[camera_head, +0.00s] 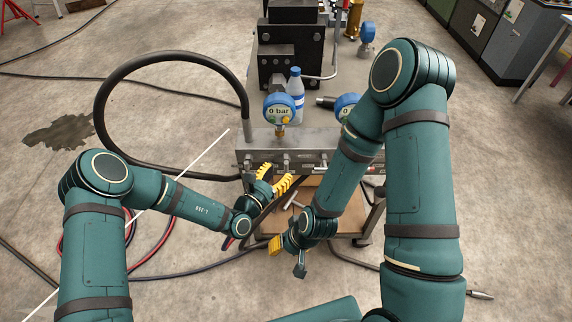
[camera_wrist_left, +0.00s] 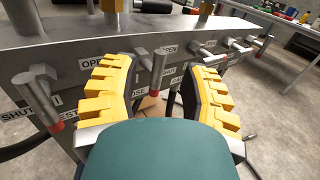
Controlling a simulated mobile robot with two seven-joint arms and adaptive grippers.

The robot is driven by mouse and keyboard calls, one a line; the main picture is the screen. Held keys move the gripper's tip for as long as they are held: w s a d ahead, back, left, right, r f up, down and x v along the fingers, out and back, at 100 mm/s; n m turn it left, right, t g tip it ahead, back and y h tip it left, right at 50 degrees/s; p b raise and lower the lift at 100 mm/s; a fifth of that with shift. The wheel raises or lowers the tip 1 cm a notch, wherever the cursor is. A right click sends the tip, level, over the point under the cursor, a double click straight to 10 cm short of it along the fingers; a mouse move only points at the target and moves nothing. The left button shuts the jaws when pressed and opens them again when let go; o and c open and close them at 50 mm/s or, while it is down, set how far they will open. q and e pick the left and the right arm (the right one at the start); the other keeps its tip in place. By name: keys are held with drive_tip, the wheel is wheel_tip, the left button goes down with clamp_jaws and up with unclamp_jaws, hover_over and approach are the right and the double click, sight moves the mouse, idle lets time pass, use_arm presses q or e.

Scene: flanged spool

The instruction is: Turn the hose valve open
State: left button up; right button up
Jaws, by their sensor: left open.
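A grey metal manifold block (camera_head: 250,160) carries a row of valves on its front face. In the left wrist view, one lever with a red tip (camera_wrist_left: 154,90) hangs down between the yellow finger pads of my left gripper (camera_wrist_left: 157,92), apart from both. The gripper is open, and it shows at the block's front in the head view (camera_head: 274,178). Labels reading OPEN and SHUT flank the levers; the one naming this valve is partly hidden. Another red-tipped lever (camera_wrist_left: 42,95) points down to the left, beside a TEST label. My right gripper (camera_head: 287,257) is lower, away from the valves; its opening is unclear.
Two blue gauges stand above the block; the left one (camera_head: 279,108) reads 0 bar. A bottle (camera_head: 295,86) stands behind it. A thick black hose (camera_head: 160,56) loops left from the block. More levers (camera_wrist_left: 235,45) sit to the right. Hoses cross the floor.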

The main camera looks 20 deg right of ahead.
sight(285, 165)
use_arm(q)
drive_tip(key=shift+x, duration=2.25)
clamp_jaws()
